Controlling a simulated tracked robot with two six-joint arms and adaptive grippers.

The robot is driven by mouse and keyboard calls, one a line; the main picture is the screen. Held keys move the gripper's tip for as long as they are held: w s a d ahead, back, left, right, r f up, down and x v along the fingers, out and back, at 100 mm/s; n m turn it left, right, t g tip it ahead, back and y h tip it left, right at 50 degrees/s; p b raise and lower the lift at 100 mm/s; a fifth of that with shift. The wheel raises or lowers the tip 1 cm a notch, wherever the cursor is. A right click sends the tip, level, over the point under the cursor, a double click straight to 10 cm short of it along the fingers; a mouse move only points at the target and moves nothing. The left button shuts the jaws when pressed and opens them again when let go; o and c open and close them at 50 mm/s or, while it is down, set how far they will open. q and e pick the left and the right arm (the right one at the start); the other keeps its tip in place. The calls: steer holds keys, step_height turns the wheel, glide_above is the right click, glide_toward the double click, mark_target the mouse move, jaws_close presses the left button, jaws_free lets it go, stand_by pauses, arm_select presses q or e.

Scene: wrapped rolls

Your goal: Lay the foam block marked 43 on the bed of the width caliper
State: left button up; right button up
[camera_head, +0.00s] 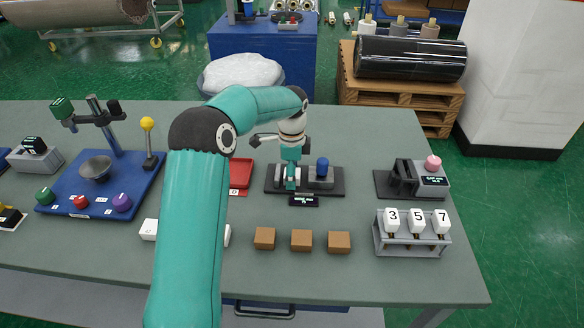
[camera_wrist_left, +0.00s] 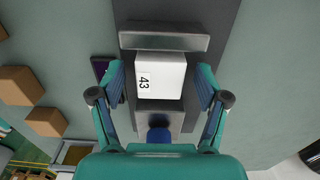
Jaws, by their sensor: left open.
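The white foam block marked 43 (camera_wrist_left: 172,77) lies flat between the two grey jaws of the width caliper in the left wrist view. The caliper (camera_head: 335,188) has a dark base, a blue knob (camera_head: 322,165) and a small display (camera_head: 304,200) in front; the knob also shows in the wrist view (camera_wrist_left: 159,135). My left gripper (camera_wrist_left: 160,84) is over the caliper, its fingers open on either side of the block with a narrow gap at each. In the head view my left gripper (camera_head: 291,178) largely hides the block. My right gripper is not in view.
Several brown blocks (camera_head: 301,240) stand in front of the caliper. A red tray (camera_head: 241,173) is partly behind my arm. A rack (camera_head: 412,247) with blocks 3, 5, 7 and a pink-knobbed device (camera_head: 430,181) stand right. A blue-based station (camera_head: 95,200) stands left.

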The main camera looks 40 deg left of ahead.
arm_select(q)
step_height(320, 180, up, 12)
stand_by(0.5)
steer(key=shift+f, duration=0.15)
